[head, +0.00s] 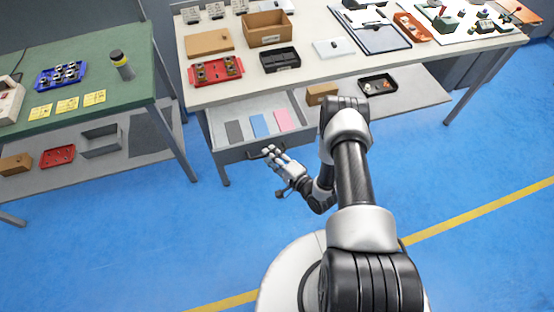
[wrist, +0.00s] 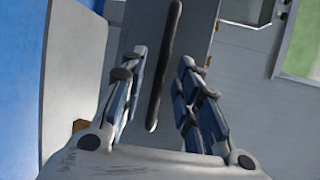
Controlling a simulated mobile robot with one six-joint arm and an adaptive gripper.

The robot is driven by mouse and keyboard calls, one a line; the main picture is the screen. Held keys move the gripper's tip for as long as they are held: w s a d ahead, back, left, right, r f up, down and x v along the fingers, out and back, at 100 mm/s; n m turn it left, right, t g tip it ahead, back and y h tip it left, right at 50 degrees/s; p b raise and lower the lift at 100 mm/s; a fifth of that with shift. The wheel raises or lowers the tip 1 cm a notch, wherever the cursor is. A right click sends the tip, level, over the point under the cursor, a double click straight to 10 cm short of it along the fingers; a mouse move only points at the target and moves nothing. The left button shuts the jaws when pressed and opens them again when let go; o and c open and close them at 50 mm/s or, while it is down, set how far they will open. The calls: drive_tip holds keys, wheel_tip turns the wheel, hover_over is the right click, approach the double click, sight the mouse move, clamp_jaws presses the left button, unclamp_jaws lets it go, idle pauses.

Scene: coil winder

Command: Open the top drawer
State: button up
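The top drawer (head: 234,155) under the pale workbench stands pulled out; its inside shows, with a grey, a blue and a pink flat piece on its floor. Its dark bar handle (head: 257,154) is on the front face. My gripper (head: 271,151) is at the front of the drawer, close to the handle. In the wrist view the handle (wrist: 167,62) lies between the two spread fingers of my gripper (wrist: 161,64), with a gap on each side. The gripper is open and holds nothing. Whether a finger touches the handle I cannot tell.
The pale workbench (head: 310,78) carries trays, boxes and a clipboard. A lower shelf (head: 420,92) holds a cardboard box and a black tray. A green table (head: 110,50) stands to the left, its near leg beside the drawer. The blue floor in front of the drawer is clear.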

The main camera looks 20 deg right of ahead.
drive_tip(key=v, duration=1.2)
drive_tip(key=shift+w, duration=0.1)
drive_tip(key=w+d+r+n+g+h, duration=0.35)
drive_tip(key=w+d+r+n, duration=0.35)
drive_tip(key=w+r, duration=0.3)
wheel_tip(320, 180, up, 17)
drive_tip(key=d+n+g+h, duration=0.1)
drive_tip(key=n+g+h, duration=0.2)
drive_tip(key=h, duration=0.1)
drive_tip(key=s+a+r+n+g, duration=0.2)
drive_tip(key=s+a+r, duration=0.3)
drive_tip(key=s+r, duration=0.6)
drive_tip(key=s+a+r+n, duration=0.1)
drive_tip(key=s+a, duration=0.3)
drive_tip(key=s, duration=0.4)
drive_tip(key=s+a+r+n+g+y, duration=0.1)
drive_tip(key=s+a+r, duration=0.2)
drive_tip(key=s, duration=0.6)
drive_tip(key=shift+a+r, duration=0.35)
drive_tip(key=shift+a, duration=0.55)
